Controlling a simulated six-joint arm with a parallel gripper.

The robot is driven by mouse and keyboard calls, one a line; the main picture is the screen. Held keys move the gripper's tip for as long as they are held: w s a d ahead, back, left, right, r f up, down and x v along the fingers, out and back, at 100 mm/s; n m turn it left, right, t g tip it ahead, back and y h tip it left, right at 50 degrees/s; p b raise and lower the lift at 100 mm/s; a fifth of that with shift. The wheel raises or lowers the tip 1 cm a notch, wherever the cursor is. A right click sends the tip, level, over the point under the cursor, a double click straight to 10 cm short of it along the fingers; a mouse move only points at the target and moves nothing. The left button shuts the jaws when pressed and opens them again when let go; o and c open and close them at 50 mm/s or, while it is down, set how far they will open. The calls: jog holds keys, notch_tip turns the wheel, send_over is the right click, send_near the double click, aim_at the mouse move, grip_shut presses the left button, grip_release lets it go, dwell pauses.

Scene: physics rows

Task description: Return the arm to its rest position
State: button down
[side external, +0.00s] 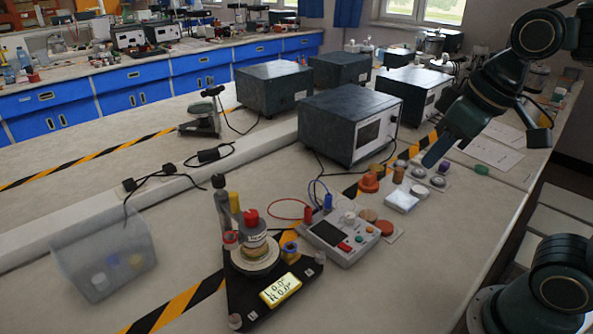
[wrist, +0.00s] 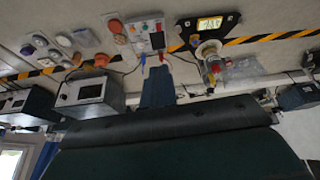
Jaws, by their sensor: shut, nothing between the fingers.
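My gripper (side external: 432,157) hangs from the raised arm at the right of the side view, above the back right part of the bench. Its narrow blue-grey fingers are together and hold nothing. In the wrist view the closed fingers (wrist: 158,72) point toward the bench, which appears upside down there. The gripper appears apart from the bench items, though its exact height is hard to judge.
A grey meter (side external: 340,236) and a black triangular stand (side external: 243,298) are on the near bench. A clear bin (side external: 75,245) stands left. Dark instrument boxes (side external: 330,132) line the back. Small round parts (side external: 419,190) lie below the gripper. Bench front is mostly clear.

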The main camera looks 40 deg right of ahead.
jog(key=shift+m+t, duration=0.5)
jog(key=s, duration=0.1)
jog(key=s+d+f, duration=0.1)
jog(key=s, duration=0.1)
jog(key=s+f, duration=0.1)
jog(key=shift+s+d, duration=0.25)
jog(key=shift+s, duration=0.1)
